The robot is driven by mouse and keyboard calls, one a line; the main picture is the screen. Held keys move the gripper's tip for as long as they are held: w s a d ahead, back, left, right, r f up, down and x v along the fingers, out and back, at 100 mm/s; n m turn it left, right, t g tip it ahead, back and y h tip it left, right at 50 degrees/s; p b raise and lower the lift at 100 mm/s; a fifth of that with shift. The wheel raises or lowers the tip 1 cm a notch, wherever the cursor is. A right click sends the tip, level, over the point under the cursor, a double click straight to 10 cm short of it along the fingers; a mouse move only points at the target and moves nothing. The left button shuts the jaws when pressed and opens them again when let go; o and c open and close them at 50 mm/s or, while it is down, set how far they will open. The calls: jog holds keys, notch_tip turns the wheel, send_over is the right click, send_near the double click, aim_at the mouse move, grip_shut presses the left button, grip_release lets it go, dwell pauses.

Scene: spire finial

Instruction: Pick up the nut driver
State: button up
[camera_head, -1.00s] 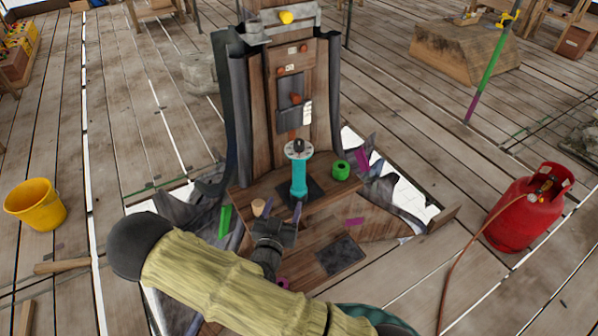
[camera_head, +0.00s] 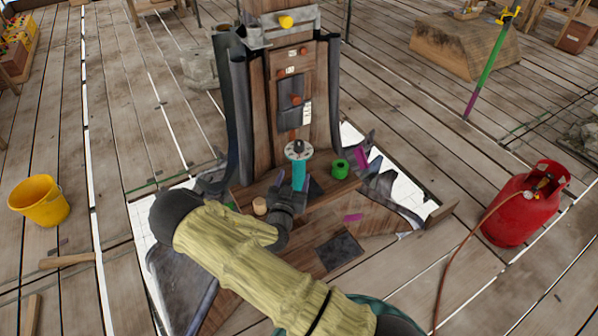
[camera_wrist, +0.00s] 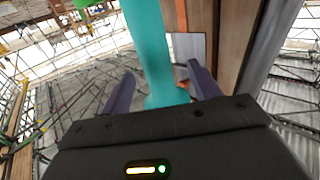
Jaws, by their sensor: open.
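A teal upright shaft (camera_head: 299,174) with a round grey flange and a dark knob on top stands on the wooden ledge. No separate nut driver can be told by its shape; I cannot be sure that this teal piece is it. My gripper (camera_head: 293,183) is open, close in front of the shaft's lower part. In the wrist view the teal shaft (camera_wrist: 148,45) rises between the two dark fingers of my gripper (camera_wrist: 160,84). The fingers appear apart from it on both sides. The gripper hides the shaft's foot in the head view.
A green ring (camera_head: 340,169) sits right of the shaft, and a small tan cylinder (camera_head: 260,206) left of my gripper. A tall wooden panel (camera_head: 293,100) stands close behind. A red gas cylinder (camera_head: 523,206) is at right, a yellow bucket (camera_head: 39,201) at left.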

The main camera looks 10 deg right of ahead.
aim_at(297, 172)
jog(key=w+d+p, duration=0.1)
jog(key=w+d+r+p, duration=0.1)
jog(key=w, duration=0.1)
jog(key=shift+w+d, duration=0.15)
jog(key=shift+w, duration=0.1)
jog(key=shift+w+d+f+p, duration=0.2)
jog(key=shift+w+p, duration=0.1)
jog(key=shift+w, duration=0.2)
jog(key=shift+c, duration=0.2)
jog(key=c, duration=1.1)
jog(key=shift+r, duration=0.1)
